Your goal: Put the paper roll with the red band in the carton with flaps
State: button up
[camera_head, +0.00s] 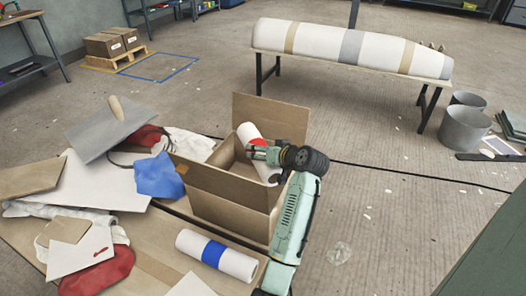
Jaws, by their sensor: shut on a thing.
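The carton with flaps (228,200) stands open on the near table, one flap raised at the back. My gripper (256,152) is shut on this roll at the carton's right side. The fingers partly cover the roll, and its lowest part is hard to see. I cannot tell whether it touches the carton floor.
A white roll with a blue band (214,252) lies on the table in front of the carton. Cloths, boards and a blue rag (158,176) crowd the left. A long wrapped mould (345,46) rests on a stand behind. Grey buckets (463,128) stand at right.

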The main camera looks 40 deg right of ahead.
jog(key=shift+f, duration=0.45)
jog(key=shift+f+b, duration=0.35)
jog(key=shift+f, duration=0.2)
jog(key=shift+f, duration=0.1)
jog(key=o, duration=1.6)
